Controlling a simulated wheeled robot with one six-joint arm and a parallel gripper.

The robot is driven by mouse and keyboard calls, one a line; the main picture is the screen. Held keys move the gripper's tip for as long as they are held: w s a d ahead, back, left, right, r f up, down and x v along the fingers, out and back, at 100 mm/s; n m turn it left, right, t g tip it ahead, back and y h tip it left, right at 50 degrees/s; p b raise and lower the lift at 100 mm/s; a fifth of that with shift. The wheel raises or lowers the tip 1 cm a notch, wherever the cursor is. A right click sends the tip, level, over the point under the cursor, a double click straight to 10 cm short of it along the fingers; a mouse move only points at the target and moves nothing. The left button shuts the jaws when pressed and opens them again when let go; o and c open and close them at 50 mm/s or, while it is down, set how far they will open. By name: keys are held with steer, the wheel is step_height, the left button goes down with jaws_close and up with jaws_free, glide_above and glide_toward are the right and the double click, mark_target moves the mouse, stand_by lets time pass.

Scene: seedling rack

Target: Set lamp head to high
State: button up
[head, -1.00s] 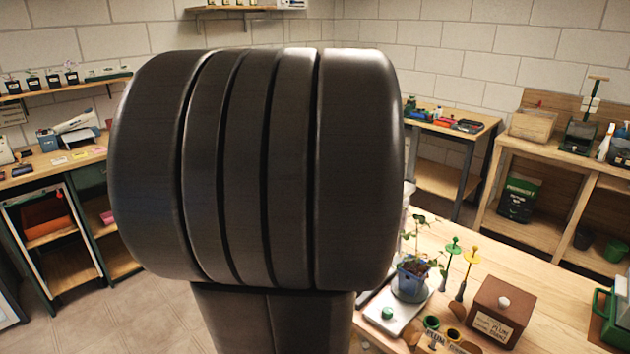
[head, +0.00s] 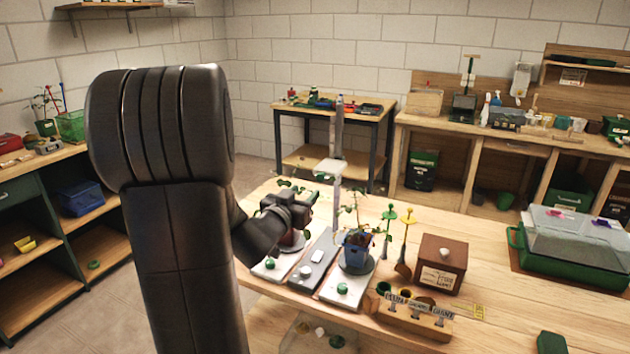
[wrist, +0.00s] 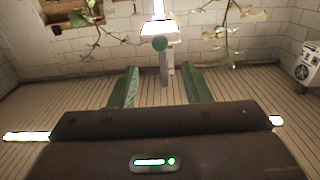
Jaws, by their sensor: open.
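The lamp's post (head: 339,115) stands upright over the bench between two potted plants, and a pale lamp head (head: 330,168) sits on it partway up. In the wrist view the lamp head (wrist: 157,30) is straight ahead, lit white, with a round green knob (wrist: 160,44) on its near side and the grey post below. My gripper (head: 314,197) is at the left of the post, near the lamp head's height or a little lower. In the wrist view my gripper (wrist: 160,68) is open, its green fingers apart and empty. The lamp head looks beyond the fingertips, not touched.
A blue-potted plant (head: 357,252) stands right of the lamp; another plant (head: 292,238) is partly behind my gripper. Green (head: 389,215) and yellow (head: 406,220) tools, a brown box (head: 442,264) and a labelled wooden holder (head: 412,318) stand further right. Leaves hang on both sides.

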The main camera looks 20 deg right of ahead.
mark_target(320, 177)
steer(key=p+x, duration=0.1)
steer(key=x, duration=0.7)
steer(key=shift+w+d, duration=0.2)
jaws_close()
